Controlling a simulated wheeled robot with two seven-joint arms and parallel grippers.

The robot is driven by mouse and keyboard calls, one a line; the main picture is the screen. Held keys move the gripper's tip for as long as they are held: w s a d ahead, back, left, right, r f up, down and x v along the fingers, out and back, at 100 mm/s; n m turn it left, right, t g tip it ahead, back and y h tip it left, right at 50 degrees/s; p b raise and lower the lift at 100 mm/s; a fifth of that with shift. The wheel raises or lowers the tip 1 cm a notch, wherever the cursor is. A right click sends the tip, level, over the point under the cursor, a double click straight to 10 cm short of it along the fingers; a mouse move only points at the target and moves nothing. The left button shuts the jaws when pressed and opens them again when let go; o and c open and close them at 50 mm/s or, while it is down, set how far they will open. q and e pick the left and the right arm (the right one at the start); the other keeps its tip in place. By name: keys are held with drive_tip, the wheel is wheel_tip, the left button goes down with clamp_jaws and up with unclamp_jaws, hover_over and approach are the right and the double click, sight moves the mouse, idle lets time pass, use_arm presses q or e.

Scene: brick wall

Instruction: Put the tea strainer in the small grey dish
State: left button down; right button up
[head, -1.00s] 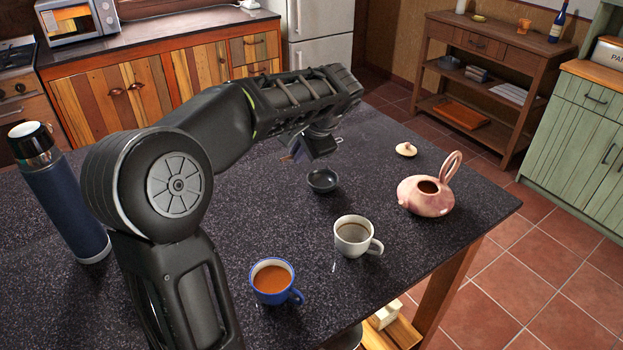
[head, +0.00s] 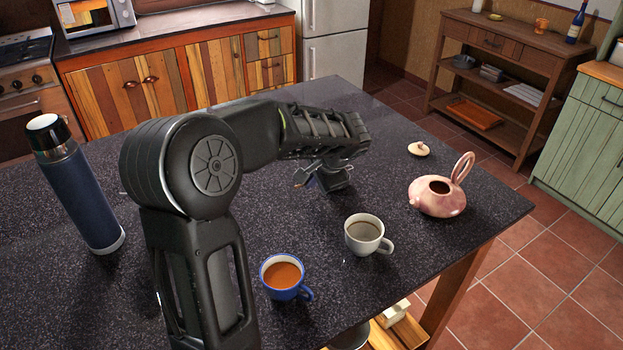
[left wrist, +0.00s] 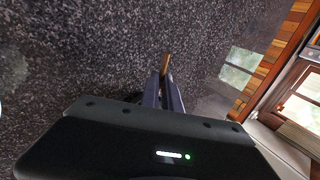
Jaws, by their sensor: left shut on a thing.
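My left gripper (head: 316,184) hangs low over the table, past the cups. In the left wrist view its fingers (left wrist: 166,86) are shut on a thin brown, stick-like piece (left wrist: 166,63), which looks like the tea strainer's handle. The strainer's bowl cannot be made out in either view. The small dark grey dish, seen in the earlier head frame, is now hidden or blends in behind the gripper. I cannot tell whether the strainer is over it or touching it. My right gripper is not in view.
A white cup (head: 364,234) and a blue cup of tea (head: 283,275) stand nearer on the dark table (head: 400,282). A pink teapot (head: 436,198) and its lid (head: 419,149) are to the right. A blue flask (head: 82,190) stands at the left.

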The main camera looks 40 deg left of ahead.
use_arm(q)
drive_tip(key=shift+f+b, duration=0.2)
drive_tip(key=shift+b, duration=0.1)
drive_tip(key=c, duration=1.6)
unclamp_jaws()
drive_tip(key=shift+r, duration=0.15)
drive_tip(key=shift+r, duration=0.1)
drive_tip(key=shift+r, duration=0.15)
drive_tip(key=v, duration=1.1)
drive_tip(key=shift+s+d+r, duration=0.1)
drive_tip(key=shift+d+r, duration=0.15)
drive_tip(key=shift+r, duration=0.05)
